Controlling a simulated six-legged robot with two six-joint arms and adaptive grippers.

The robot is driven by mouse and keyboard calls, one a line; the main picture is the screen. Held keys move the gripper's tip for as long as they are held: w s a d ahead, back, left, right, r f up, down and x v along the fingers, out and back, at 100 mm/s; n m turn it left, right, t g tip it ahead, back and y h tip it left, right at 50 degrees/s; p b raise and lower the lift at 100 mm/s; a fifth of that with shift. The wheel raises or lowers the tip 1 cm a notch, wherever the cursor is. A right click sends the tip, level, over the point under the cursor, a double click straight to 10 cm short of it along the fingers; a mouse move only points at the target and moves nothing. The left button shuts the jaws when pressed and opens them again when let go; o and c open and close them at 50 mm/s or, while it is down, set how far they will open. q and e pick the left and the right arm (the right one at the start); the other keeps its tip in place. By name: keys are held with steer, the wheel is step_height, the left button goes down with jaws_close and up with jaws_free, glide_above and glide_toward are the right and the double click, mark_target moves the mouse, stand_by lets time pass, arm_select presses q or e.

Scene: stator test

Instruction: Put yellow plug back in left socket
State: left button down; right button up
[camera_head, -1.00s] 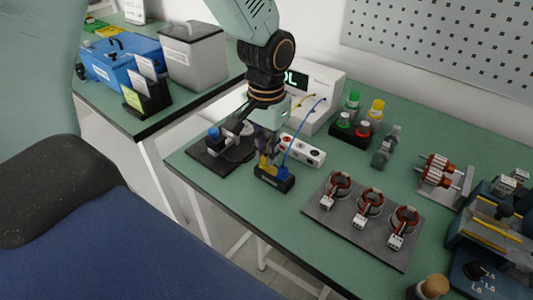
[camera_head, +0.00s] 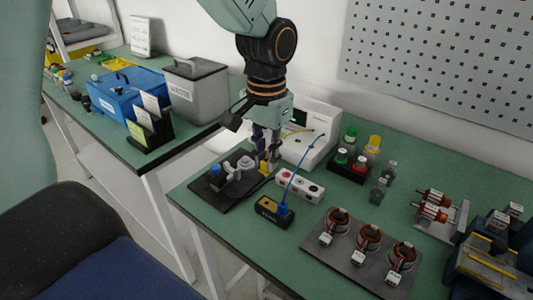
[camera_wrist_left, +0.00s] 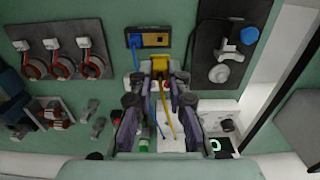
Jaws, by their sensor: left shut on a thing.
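My left gripper (camera_head: 267,157) is shut on the yellow plug (camera_head: 264,167), which it holds behind the black socket block (camera_head: 262,216). The yellow plug also shows between the fingertips in the left wrist view (camera_wrist_left: 185,76). The block lies on the green bench; its left part has no plug in it. A blue plug (camera_head: 284,210) with a blue cable stands at its right end. The block (camera_wrist_left: 165,39) and the blue plug (camera_wrist_left: 133,40) also show in the left wrist view, with the block ahead of the fingertips. My right gripper is not in view.
A white strip with round sockets or buttons (camera_head: 313,191) lies close right of the gripper. A black plate with a blue knob (camera_head: 225,197) is to the left. A white meter (camera_head: 322,120) stands behind. A plate with coils (camera_head: 341,258) lies at front right.

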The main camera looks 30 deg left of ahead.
arm_select(q)
steer(key=shift+r+p, duration=0.1)
steer(key=shift+p, duration=0.2)
steer(key=shift+w, duration=0.2)
steer(key=w+a+p, duration=0.2)
steer(key=w+p, duration=0.1)
steer(key=w, duration=0.8)
steer(key=w+a+p, duration=0.2)
steer(key=w+p, duration=0.2)
steer(key=w, duration=0.8)
steer(key=shift+a, duration=0.35)
